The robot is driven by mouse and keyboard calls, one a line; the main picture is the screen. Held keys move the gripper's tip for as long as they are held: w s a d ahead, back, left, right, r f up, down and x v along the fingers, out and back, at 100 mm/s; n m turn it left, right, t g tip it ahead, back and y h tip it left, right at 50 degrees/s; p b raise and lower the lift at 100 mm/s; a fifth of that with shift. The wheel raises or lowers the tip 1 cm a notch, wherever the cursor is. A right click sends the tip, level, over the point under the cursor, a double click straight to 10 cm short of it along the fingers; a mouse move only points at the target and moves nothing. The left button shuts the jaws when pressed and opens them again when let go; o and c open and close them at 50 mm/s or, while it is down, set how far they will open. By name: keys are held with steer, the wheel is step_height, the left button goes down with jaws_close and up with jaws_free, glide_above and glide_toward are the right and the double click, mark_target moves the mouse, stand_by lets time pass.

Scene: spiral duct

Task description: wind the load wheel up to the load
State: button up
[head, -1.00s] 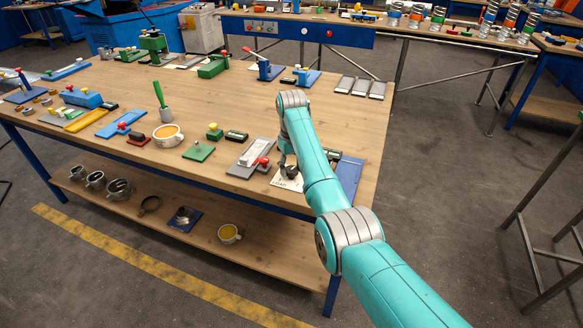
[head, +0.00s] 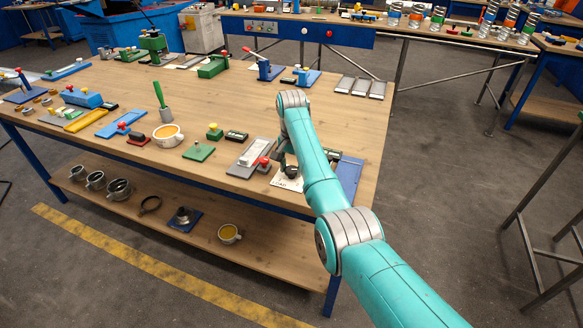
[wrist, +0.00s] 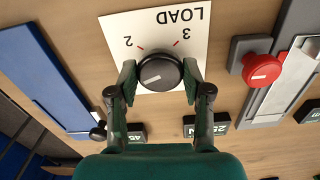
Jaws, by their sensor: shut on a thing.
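The load wheel is a round black knob (wrist: 159,72) with a short white line on its face. It sits on a white card (wrist: 205,68) marked LOAD, 2 and 3, upside down in the wrist view, with red ticks. The white line lies slightly tilted across the knob; I cannot tell which end points. My gripper (wrist: 160,82) is shut on the knob, one finger on each side. In the head view the card (head: 281,183) lies near the table's front right corner, and my gripper (head: 290,168) is partly hidden by my arm.
A red knob (wrist: 262,69) on a grey slide plate stands close to the right in the wrist view. A blue plate (wrist: 47,80) lies to the left. Small dark number blocks (wrist: 207,125) sit near my fingers.

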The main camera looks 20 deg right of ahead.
mark_target(292, 169)
steer(key=m, duration=0.4)
steer(key=shift+m, duration=0.3)
steer(key=m, duration=0.4)
steer(key=shift+m, duration=0.3)
steer(key=m, duration=0.4)
steer(key=shift+m, duration=0.3)
steer(key=m, duration=0.4)
steer(key=shift+m, duration=0.4)
steer(key=o, duration=1.2)
steer(key=shift+c, duration=0.2)
steer(key=shift+r, duration=3.8)
